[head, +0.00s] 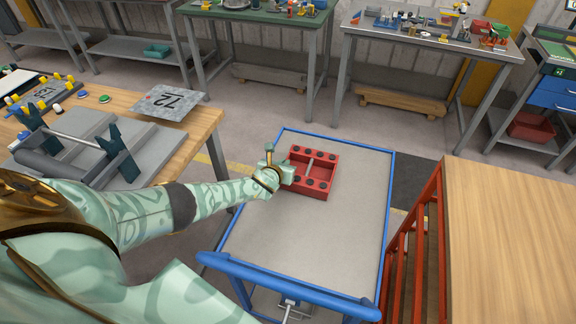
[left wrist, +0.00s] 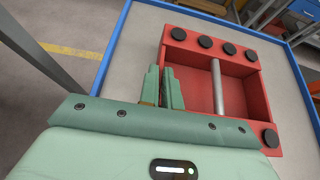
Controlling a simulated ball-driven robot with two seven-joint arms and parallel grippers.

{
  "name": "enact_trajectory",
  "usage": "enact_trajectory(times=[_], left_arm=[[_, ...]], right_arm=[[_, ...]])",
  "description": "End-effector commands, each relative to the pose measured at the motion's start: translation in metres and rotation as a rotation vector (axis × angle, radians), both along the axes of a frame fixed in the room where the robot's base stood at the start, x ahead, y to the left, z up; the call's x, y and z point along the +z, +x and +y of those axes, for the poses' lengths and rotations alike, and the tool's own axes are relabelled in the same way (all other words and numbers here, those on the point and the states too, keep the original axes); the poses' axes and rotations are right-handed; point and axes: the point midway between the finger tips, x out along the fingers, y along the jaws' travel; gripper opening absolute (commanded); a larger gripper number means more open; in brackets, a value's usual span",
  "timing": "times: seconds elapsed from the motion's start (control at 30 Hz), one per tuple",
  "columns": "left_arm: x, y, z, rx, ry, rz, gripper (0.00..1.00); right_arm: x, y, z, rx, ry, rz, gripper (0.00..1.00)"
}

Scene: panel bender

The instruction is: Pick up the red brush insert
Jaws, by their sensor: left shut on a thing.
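The red brush insert (head: 308,192) is an open red box with black round discs along its edges and a grey rod across its inside. It is over the grey top of the blue-rimmed cart; I cannot tell whether it rests there or is slightly raised. My left gripper (head: 287,173) is at its left side, shut on its left wall. In the left wrist view the green fingers (left wrist: 163,88) are close together at the near left edge of the insert (left wrist: 258,95), partly hiding that wall. My right gripper is not in view.
The cart (head: 345,230) has free grey surface around the insert and a blue handle (head: 290,285) at the near end. A wooden-topped table (head: 510,230) with red bars stands right.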

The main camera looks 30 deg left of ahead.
Motion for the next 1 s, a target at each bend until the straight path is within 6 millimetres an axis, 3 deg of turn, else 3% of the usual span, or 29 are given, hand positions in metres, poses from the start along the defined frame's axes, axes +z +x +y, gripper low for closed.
enact_trajectory(times=[0.13, 0.43, 0.7, 1.0], left_arm=[[0.033, 0.001, 0.000, 0.001, -0.003, -0.006, 0.00], [0.099, -0.045, -0.036, -0.002, -0.005, -0.003, 0.00], [0.116, -0.095, -0.073, 0.000, -0.004, -0.002, 0.00], [0.123, -0.110, -0.085, -0.001, -0.002, -0.004, 0.00]], right_arm=[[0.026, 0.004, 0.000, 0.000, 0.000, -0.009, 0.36], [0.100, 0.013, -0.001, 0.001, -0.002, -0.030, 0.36], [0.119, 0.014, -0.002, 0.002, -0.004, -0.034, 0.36], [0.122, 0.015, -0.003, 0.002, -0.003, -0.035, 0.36]])
